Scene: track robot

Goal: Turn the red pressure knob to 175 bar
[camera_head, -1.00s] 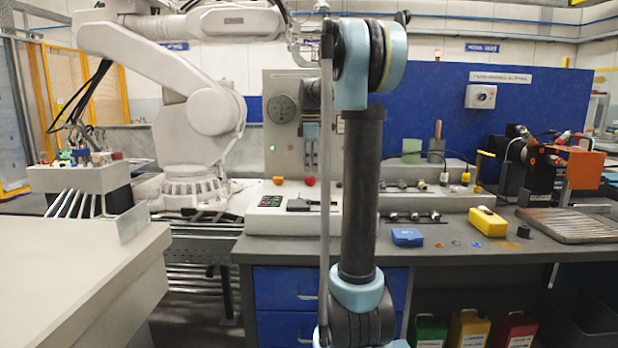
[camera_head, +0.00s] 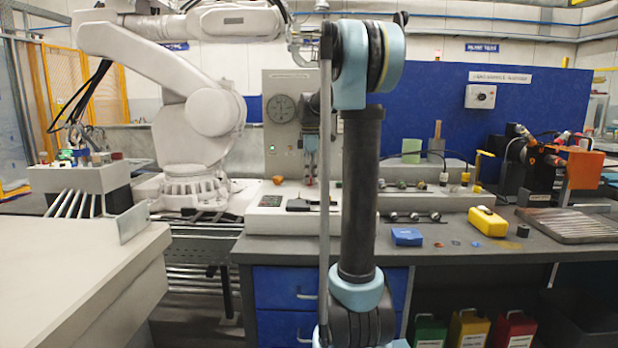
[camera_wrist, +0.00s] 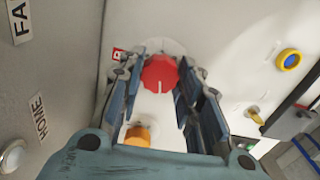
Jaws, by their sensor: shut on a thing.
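The red pressure knob (camera_wrist: 159,71) is a scalloped disc in the wrist view. It sits on a pale panel between the tips of my gripper (camera_wrist: 163,80). The fingers are shut on it, one on each side. In the head view my gripper (camera_head: 310,172) points down at the console, and only a little of the red knob (camera_head: 309,182) shows at its tips. A round pressure gauge (camera_head: 281,108) is on the upright grey panel behind. Its needle is too small to read.
An orange knob (camera_wrist: 137,136) lies close below the fingers in the wrist view. A yellow-ringed blue button (camera_wrist: 289,60) is to the right. In the head view a keypad (camera_head: 271,201) and a blue box (camera_head: 407,237) are nearby on the bench.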

